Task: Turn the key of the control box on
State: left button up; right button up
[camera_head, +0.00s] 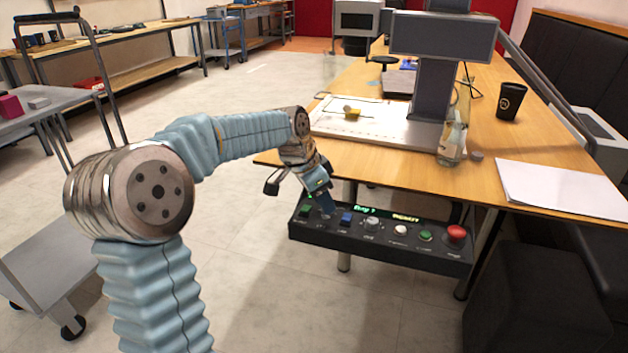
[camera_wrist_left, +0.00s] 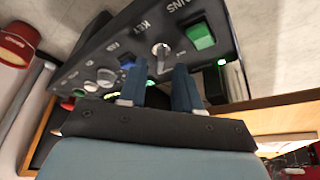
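The black control box (camera_head: 378,245) hangs at the table's front edge and carries a row of buttons and a lit green display. The silver key switch (camera_wrist_left: 160,52), labelled KEY, shows in the left wrist view between a square green button (camera_wrist_left: 199,36) and a blue button (camera_wrist_left: 127,61). My left gripper (camera_head: 325,204) is over the left part of the box. In the left wrist view its two blue fingers (camera_wrist_left: 158,72) are apart, with the key in line with the gap near the fingertips. I cannot tell whether they touch it. In the head view the gripper hides the key. My right gripper is not in view.
A red mushroom button (camera_head: 457,233) is at the box's right end. On the wooden table (camera_head: 400,172) stand the marking machine (camera_head: 436,80), a clear bottle (camera_head: 451,140), a black cup (camera_head: 510,100) and papers (camera_head: 562,187). A dark stool (camera_head: 538,300) is at lower right.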

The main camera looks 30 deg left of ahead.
pick_arm(q)
jog(key=v, duration=1.2)
jog(key=shift+r+p, duration=0.2)
jog(key=shift+p, duration=0.2)
jog(key=shift+s, duration=0.1)
